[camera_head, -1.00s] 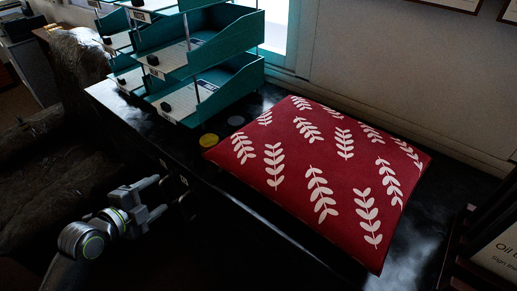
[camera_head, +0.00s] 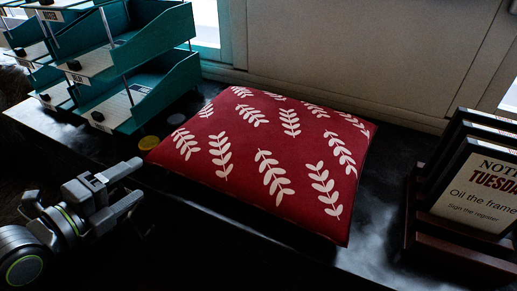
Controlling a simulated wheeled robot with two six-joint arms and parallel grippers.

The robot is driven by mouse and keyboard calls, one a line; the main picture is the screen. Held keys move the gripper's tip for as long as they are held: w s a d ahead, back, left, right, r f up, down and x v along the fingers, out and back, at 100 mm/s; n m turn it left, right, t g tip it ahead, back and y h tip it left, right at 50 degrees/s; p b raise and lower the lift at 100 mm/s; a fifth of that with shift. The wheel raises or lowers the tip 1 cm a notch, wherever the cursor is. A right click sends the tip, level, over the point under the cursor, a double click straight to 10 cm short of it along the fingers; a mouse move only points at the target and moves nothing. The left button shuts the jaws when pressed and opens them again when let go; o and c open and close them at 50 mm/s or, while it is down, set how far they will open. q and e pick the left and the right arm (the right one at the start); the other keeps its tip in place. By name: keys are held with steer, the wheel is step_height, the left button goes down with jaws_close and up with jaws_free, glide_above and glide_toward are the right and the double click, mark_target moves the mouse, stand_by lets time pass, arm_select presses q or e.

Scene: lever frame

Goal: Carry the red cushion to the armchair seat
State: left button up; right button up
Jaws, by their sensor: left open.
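The red cushion (camera_head: 262,155) with white leaf sprigs lies flat on a dark shiny tabletop (camera_head: 385,215), in the middle of the head view. My left gripper (camera_head: 135,182) is at the lower left, open and empty, to the left of the cushion and apart from it. Its fingers point right, towards the cushion's left corner. My right gripper is not in view. The armchair seat cannot be made out now.
Teal letter trays (camera_head: 140,70) stand at the back left, close to the cushion. A small yellow disc (camera_head: 149,143) lies by the cushion's left corner. A dark rack with a framed notice (camera_head: 478,195) stands at the right. A wall (camera_head: 350,55) runs behind.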

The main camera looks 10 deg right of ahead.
mark_target(167, 162)
arm_select(q)
steer(key=p+x, duration=0.1)
steer(key=x, duration=0.5)
steer(key=shift+w+d+r, duration=0.1)
steer(key=shift+w+d, duration=0.05)
steer(key=shift+d, duration=0.1)
steer(key=shift+w+d+p, duration=0.45)
steer(key=shift+w+p, duration=0.05)
steer(key=shift+p, duration=0.25)
steer(key=p+x, duration=0.1)
steer(key=x, duration=0.2)
steer(key=shift+d+f, duration=0.15)
steer(key=shift+f, duration=0.1)
steer(key=shift+w+d+f+p, duration=0.15)
steer(key=shift+w+d+p, duration=0.05)
steer(key=shift+w+p, duration=0.15)
steer(key=c, duration=0.9)
steer(key=shift+c, duration=0.3)
